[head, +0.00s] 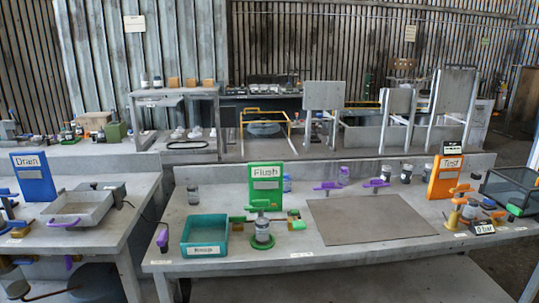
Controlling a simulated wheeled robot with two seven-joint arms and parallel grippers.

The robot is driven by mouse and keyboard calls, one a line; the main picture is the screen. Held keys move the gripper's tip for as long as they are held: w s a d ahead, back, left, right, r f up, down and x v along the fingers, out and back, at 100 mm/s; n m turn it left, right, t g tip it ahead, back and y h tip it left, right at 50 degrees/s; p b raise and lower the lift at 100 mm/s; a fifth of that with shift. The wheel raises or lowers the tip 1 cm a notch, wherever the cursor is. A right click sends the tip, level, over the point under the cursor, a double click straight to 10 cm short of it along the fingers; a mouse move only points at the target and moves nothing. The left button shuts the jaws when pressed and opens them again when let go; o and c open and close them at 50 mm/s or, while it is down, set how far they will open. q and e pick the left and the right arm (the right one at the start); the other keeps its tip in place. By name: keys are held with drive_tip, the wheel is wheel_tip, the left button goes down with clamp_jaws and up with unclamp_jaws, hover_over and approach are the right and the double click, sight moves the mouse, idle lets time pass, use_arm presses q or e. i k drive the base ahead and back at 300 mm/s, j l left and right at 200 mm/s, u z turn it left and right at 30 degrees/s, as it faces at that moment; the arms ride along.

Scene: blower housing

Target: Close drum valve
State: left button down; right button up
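Neither of my grippers shows in the head view. On the left bench stands a blue Drain sign (34,178), beside a shallow grey tray (80,209). A dark round drum-like vessel (90,283) is below that bench, partly cut off by the frame. A purple handle (68,262) shows under the bench's front edge near it. Orange and yellow handled fittings (20,230) sit at the bench's left end. I cannot tell which handle is the drum valve, nor whether it is open or closed.
The main bench carries a green Flush sign (265,187), a teal bin (205,235), a bottle in a green ring (262,232), a grey mat (370,220) and an orange Test sign (445,178). A dark mesh basket (510,190) is at right. The mat is clear.

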sight(68, 258)
drive_tip(key=u, duration=1.35)
